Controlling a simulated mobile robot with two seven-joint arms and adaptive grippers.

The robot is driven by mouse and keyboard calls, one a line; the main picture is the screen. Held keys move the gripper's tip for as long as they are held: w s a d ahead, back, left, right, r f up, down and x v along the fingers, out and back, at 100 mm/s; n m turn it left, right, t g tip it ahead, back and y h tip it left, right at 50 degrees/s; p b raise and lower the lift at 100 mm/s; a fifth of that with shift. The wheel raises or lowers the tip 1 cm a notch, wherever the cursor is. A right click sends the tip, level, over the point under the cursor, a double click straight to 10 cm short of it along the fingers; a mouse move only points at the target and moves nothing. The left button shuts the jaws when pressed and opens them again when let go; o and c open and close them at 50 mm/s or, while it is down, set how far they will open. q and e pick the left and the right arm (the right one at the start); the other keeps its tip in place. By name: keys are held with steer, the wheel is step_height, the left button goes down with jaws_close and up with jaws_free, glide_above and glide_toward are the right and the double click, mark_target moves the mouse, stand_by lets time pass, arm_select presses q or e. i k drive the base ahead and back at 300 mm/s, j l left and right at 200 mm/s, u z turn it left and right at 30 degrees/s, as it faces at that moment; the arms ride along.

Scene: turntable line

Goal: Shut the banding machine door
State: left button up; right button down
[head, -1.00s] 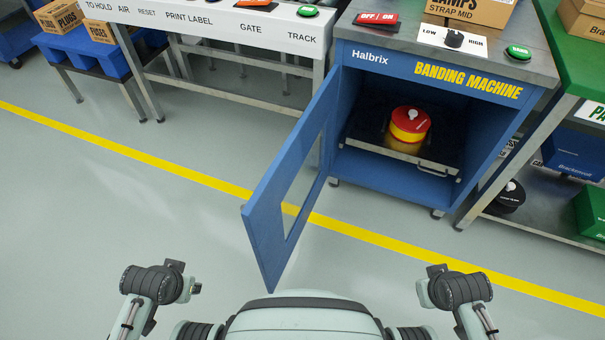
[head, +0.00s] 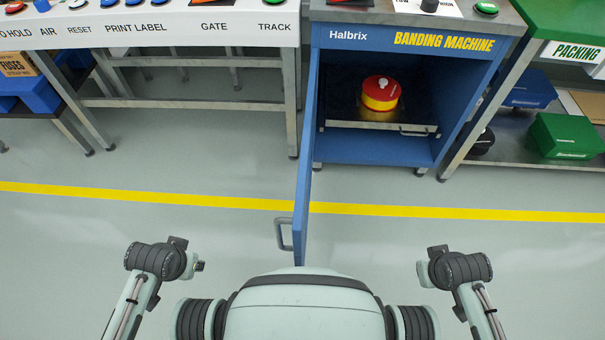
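The banding machine (head: 377,149) is a blue cabinet marked Halbrix, in the upper middle of the head view. Its door (head: 304,190) stands wide open, hinged on the left side and pointing toward me, seen nearly edge-on. A grey door handle (head: 284,234) is on the door's left face near its free end. A red and yellow round thing (head: 381,94) sits on the tray (head: 378,122) inside. My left arm's end shows at lower left and my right arm's end at lower right, both apart from the door. The fingers of both grippers cannot be made out.
A white control bench (head: 146,33) stands left of the machine. A packing bench (head: 564,28) stands to the right, with a green box (head: 565,136) on its lower shelf. A yellow floor line (head: 150,196) crosses under the door. The floor (head: 120,225) in front is clear.

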mark_target(299, 222)
steer(key=k+j+z, duration=0.2)
steer(key=j, duration=0.15)
steer(key=j+z, duration=0.15)
steer(key=j, duration=0.2)
steer(key=k+j+z, duration=0.2)
steer(key=k+j, duration=0.1)
steer(key=k, duration=0.15)
